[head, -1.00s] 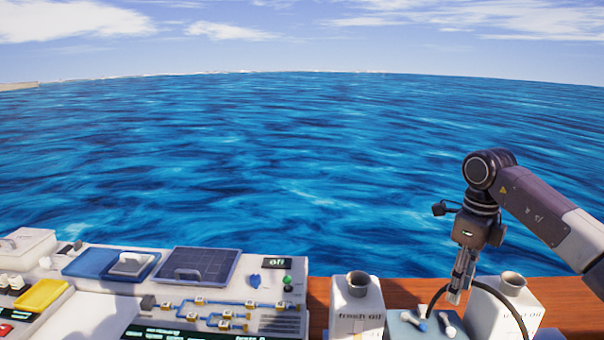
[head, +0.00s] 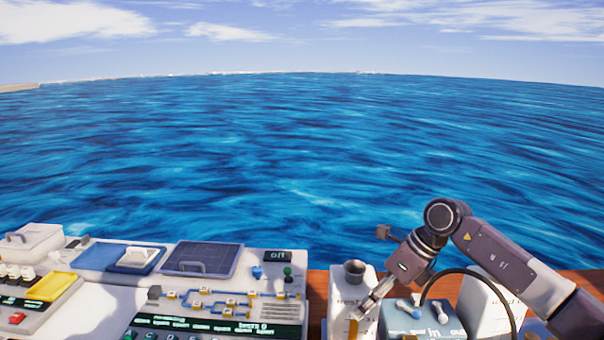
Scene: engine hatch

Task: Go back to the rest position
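My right gripper (head: 368,305) shows at the lower right of the head view, at the end of my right arm. It points down and to the left, in front of the white "fresh oil" container (head: 342,290), and hides part of its label. I cannot tell whether it touches the container. Its fingers look close together, but their gap is too small to make out. I see nothing clearly held in it. My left gripper is out of view.
A blue-grey box (head: 425,322) with a black hose and small handles stands beside the container. Another white container (head: 482,305) is partly behind my arm. A control panel (head: 290,310) with blue lines fills the lower left. Open water lies beyond the wooden edge (head: 585,278).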

